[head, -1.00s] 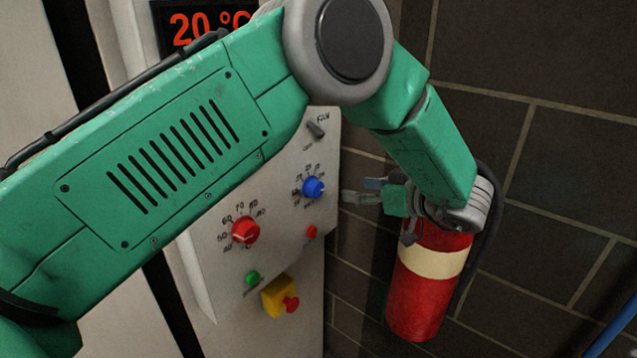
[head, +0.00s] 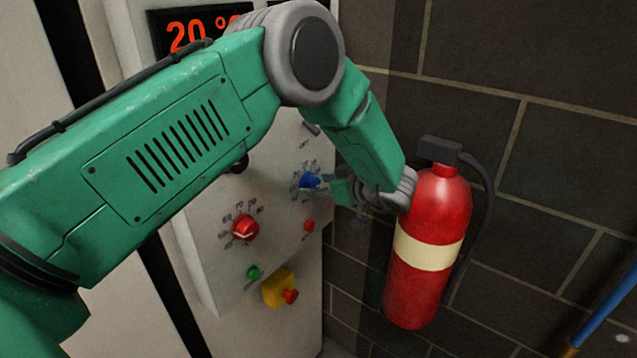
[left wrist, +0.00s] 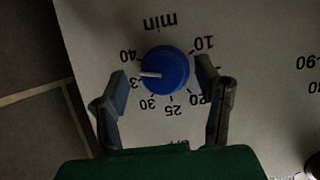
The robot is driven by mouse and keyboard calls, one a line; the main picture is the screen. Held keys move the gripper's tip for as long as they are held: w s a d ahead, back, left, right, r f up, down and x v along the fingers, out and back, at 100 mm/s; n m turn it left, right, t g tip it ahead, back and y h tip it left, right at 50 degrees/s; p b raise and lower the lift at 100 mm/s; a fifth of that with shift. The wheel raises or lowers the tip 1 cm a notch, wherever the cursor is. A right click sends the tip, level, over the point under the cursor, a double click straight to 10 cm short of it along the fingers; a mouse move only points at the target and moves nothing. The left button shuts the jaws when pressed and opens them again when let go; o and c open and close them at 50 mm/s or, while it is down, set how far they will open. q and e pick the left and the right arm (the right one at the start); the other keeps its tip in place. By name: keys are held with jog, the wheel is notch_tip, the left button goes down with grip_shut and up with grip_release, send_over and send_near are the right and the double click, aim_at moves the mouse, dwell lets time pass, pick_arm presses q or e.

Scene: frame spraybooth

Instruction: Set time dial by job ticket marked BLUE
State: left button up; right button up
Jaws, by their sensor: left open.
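The blue dial (head: 310,181) sits on the upper right of the grey control panel (head: 205,255). In the left wrist view the blue dial (left wrist: 168,68) has a ring of numbers including 10, 20, 25, 30 and 40, with "min" printed beside it. Its white pointer line points left, near a partly hidden mark between 30 and 40. My left gripper (head: 324,186) is open at the dial. In the left wrist view the gripper (left wrist: 163,80) has one finger on each side of the dial, with gaps showing. No job ticket is visible. My right gripper is out of view.
A red dial (head: 245,229), green button (head: 253,272), red button (head: 309,225) and yellow-backed red stop button (head: 291,296) are on the panel. A temperature display (head: 190,35) is above. A fire extinguisher (head: 428,285) hangs on the brick wall, close to my left wrist.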

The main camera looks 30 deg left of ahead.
pick_arm(q)
jog(key=shift+a+f, duration=0.15)
jog(key=shift+a, duration=0.45)
jog(key=shift+c, duration=1.1)
jog(key=c, duration=0.7)
jog(key=shift+c, duration=0.2)
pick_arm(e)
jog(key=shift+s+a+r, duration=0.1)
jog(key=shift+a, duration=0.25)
pick_arm(q)
jog(key=shift+d, duration=0.1)
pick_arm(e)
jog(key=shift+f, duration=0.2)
